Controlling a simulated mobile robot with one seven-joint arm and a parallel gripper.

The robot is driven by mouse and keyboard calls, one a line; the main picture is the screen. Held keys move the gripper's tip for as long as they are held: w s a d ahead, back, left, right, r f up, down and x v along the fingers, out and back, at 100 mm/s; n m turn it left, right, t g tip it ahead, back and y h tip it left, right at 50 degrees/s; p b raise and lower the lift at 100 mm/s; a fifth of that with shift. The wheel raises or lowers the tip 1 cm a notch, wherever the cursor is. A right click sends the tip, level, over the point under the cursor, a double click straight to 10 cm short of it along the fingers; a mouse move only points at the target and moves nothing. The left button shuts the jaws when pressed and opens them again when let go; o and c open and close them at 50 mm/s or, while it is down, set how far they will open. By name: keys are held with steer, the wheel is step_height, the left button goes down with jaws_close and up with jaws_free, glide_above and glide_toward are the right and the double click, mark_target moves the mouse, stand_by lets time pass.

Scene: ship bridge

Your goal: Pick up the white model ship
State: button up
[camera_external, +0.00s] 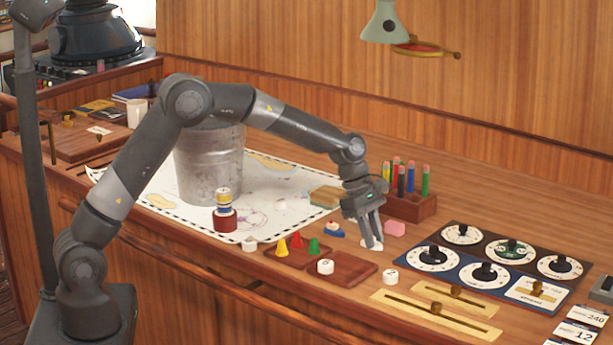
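My gripper (372,241) points down at the desk, right of the chart. A small white object (373,244), likely the white model ship, shows low between and beside its fingertips. The fingers hide part of it, so its full shape is unclear. It appears to be at desk level. I cannot tell whether the fingers are closed on it or only around it. A small blue and white model ship (334,230) lies just left of the gripper, apart from it.
A pink block (395,229) and a wooden rack (411,208) of coloured markers stand close right of and behind the gripper. A metal bucket (208,165) stands on the chart (160,185). Trays with coloured cones (281,246) lie in front; a dial panel (500,262) lies right.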

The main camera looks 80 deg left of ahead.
steer(key=c, duration=0.4)
steer(key=shift+r, duration=0.1)
steer(key=shift+c, duration=0.2)
